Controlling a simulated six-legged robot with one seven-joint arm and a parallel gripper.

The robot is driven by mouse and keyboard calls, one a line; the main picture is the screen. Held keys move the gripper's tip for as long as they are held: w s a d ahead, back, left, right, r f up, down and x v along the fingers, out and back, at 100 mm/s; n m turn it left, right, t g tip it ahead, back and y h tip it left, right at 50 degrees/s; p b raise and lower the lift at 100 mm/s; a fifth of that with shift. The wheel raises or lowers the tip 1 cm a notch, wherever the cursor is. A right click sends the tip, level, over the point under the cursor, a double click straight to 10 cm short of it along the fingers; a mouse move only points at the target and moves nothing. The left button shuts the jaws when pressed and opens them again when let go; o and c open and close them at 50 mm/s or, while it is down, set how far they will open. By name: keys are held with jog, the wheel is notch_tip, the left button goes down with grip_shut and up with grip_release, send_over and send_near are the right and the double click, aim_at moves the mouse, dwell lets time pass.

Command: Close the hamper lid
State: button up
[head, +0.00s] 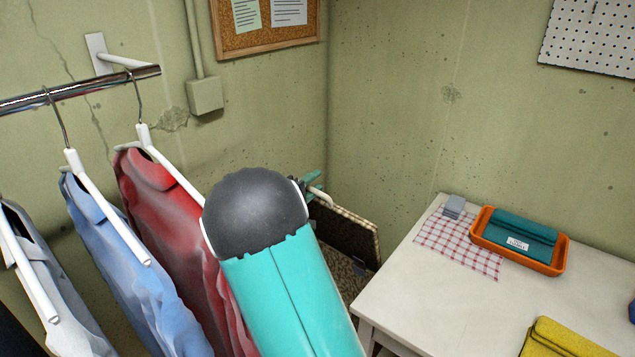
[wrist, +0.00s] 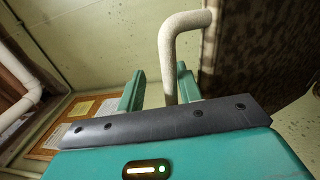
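The hamper lid (head: 345,232) stands raised, with a dark inner face and a pale woven edge, beyond my arm in the head view. Part of the hamper body (head: 342,268) shows below it, mostly hidden by my arm and the table. The lid's mottled brown side (wrist: 250,50) fills the upper right of the wrist view. A bent off-white handle (wrist: 180,28) sticks out from the lid. My gripper (wrist: 160,70) is open, with the handle's end between its fingers. The handle is close to the right finger, with a gap at the left one. In the head view my gripper (head: 314,184) is partly hidden.
Shirts on hangers, including a red shirt (head: 165,200) and a blue shirt (head: 135,265), hang from a metal rail (head: 80,90) at left. A white table (head: 430,300) at right carries an orange tray (head: 545,268) and cloths. Walls close the corner behind the hamper.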

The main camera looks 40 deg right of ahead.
jog(key=r+v, duration=0.1)
jog(key=v, duration=1.1)
jog(key=shift+s+r, duration=0.15)
jog(key=shift+r, duration=0.05)
dwell(0.8)
jog(key=shift+a, duration=0.1)
dwell(0.4)
